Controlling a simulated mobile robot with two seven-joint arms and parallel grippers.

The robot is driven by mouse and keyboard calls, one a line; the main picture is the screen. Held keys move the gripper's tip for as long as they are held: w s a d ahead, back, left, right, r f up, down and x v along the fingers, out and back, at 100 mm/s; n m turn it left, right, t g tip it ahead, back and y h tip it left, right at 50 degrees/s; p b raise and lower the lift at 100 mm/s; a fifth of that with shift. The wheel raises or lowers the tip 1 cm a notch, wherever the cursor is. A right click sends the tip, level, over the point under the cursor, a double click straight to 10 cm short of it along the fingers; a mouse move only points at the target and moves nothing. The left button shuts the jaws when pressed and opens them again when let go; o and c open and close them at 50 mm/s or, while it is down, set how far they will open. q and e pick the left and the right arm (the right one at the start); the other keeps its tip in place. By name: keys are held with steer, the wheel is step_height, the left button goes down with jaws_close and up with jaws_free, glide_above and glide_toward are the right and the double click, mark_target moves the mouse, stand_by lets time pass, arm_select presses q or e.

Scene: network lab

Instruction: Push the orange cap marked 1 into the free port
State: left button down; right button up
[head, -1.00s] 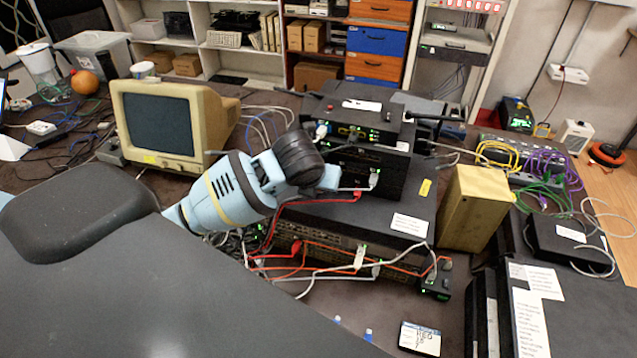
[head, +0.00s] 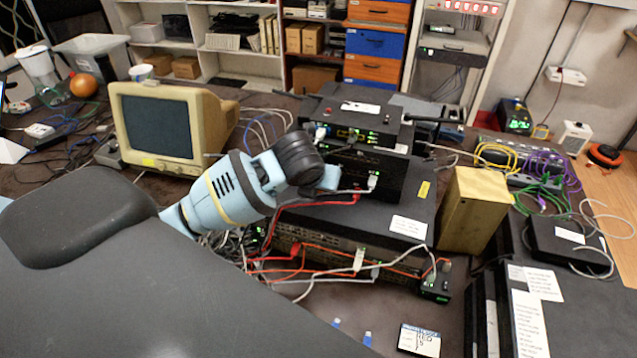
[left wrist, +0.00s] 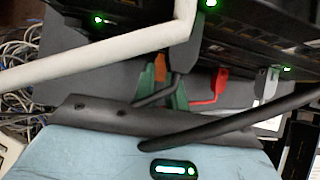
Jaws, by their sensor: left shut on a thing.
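My left gripper (left wrist: 164,88) is shut, with a small orange piece (left wrist: 160,66), which looks like the orange cap, between its green fingertips in the left wrist view. The mark 1 cannot be read. In the head view my blue left wrist hangs in front of the stack of black network devices (head: 385,182), and its fingertips are hidden. Ports with green lights show near the top of the left wrist view. I cannot pick out the free port, nor tell whether the cap touches a device. My right gripper is in neither view.
A white cable (left wrist: 90,58) and a red plug (left wrist: 221,84) are close to the gripper in the left wrist view. White, red and orange cables hang across the lower device. A yellow box (head: 470,215) stands right of the stack, and an old monitor (head: 165,125) left.

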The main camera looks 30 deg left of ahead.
arm_select(q)
steer(key=shift+w+a, duration=0.1)
steer(key=shift+w, duration=0.2)
steer(key=c, duration=1.4)
jaws_free()
steer(key=shift+o, duration=0.2)
steer(key=v, duration=0.7)
steer(key=shift+s+r, duration=0.2)
steer(key=shift+r, duration=0.15)
steer(key=shift+s, duration=0.1)
